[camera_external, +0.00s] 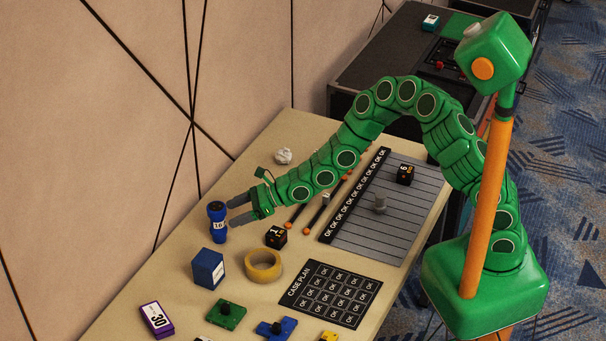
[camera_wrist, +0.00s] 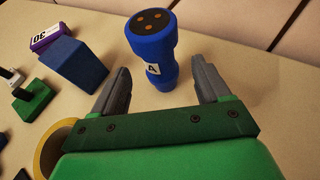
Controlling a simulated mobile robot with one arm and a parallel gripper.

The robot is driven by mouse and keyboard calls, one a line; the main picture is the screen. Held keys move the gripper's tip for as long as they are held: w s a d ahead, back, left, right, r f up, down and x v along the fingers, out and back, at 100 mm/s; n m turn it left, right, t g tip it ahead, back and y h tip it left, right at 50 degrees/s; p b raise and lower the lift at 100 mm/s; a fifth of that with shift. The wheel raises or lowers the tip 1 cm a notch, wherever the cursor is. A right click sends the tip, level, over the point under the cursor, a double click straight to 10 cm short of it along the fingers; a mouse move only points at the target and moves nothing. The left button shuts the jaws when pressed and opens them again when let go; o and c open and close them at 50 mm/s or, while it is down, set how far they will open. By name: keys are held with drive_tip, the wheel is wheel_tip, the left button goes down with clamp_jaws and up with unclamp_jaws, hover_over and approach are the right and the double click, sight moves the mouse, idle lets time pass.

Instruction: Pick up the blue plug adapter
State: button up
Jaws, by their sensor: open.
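The blue plug adapter (camera_external: 217,213) stands upright on the table near the wall. It is a waisted blue cylinder with a white label, and in the wrist view (camera_wrist: 153,40) its top shows three orange contacts. My gripper (camera_external: 231,211) is open and empty, with its fingertips close to the adapter's right side in the external view. In the wrist view my grey fingers (camera_wrist: 160,78) are spread to the left and right of the adapter's lower body. I see a gap on each side. I cannot tell how far the adapter reaches in between them.
A blue box (camera_external: 208,268) and a tape roll (camera_external: 263,266) lie near the adapter. A black cube (camera_external: 276,236) sits below my wrist. A purple box (camera_external: 157,320) and a green block (camera_external: 226,315) are at the front. The wall (camera_external: 100,150) is close behind the adapter.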

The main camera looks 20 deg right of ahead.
sight(218, 220)
drive_tip(key=shift+x, duration=0.85)
drive_tip(key=shift+s+x, duration=0.2)
drive_tip(key=shift+x, duration=2.2)
drive_tip(key=shift+w+r, duration=0.1)
drive_tip(key=c, duration=1.1)
